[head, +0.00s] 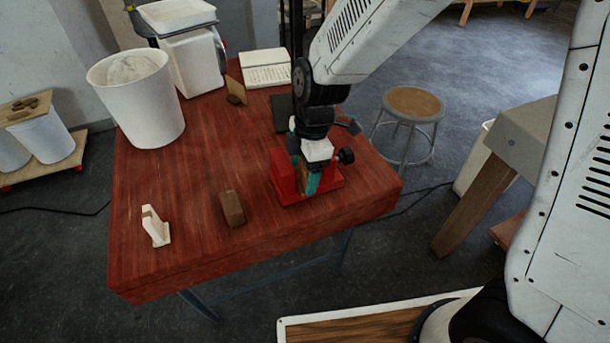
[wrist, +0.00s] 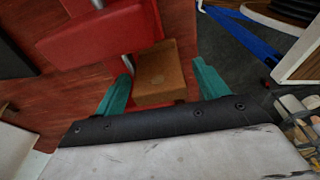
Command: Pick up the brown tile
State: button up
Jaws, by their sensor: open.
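The brown tile (wrist: 160,78) sits at the red stand (wrist: 98,38), and its flat brown face shows between my teal fingers in the wrist view. My gripper (wrist: 163,68) is open, with one finger on either side of the tile; I cannot tell whether either finger touches it. In the head view my gripper (head: 306,180) is down at the red stand (head: 284,180), near the table's right front. There the gripper and stand hide most of the tile.
A brown block (head: 232,208) and a small cream stand (head: 155,227) are on the red table (head: 185,185), left of my gripper. A stool (head: 412,104) stands right of the table.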

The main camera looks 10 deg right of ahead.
jog(key=c, duration=1.1)
jog(key=shift+r, duration=0.1)
